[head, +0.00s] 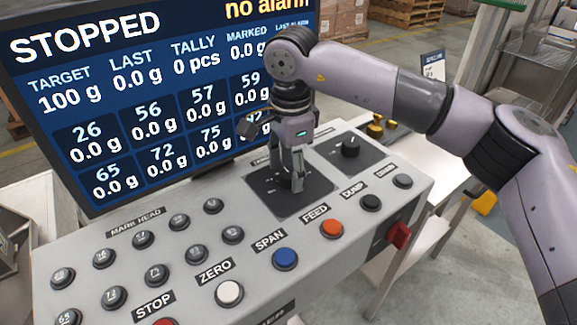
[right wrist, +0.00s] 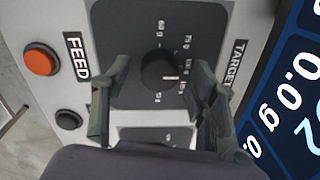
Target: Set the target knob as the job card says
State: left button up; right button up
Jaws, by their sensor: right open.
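The target knob (right wrist: 158,69) is a round black knob on a dark dial plate (right wrist: 190,25) marked with gram values, beside a TARGET label. Its white pointer line points right in the right wrist view, towards what looks like the 100 g mark. My right gripper (right wrist: 160,95) is open, with one finger on each side of the knob; I cannot tell if they touch it. In the head view my right gripper (head: 297,184) points down over the dial plate (head: 268,190) and hides the knob. The screen (head: 130,110) reads STOPPED, no alarm, TARGET 100 g.
A second black knob (head: 350,147) sits on its own plate close to the right. A small card (head: 433,66) stands behind my right arm.

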jog(key=shift+f, duration=0.1)
jog(key=shift+c, duration=0.2)
jog(key=c, duration=1.1)
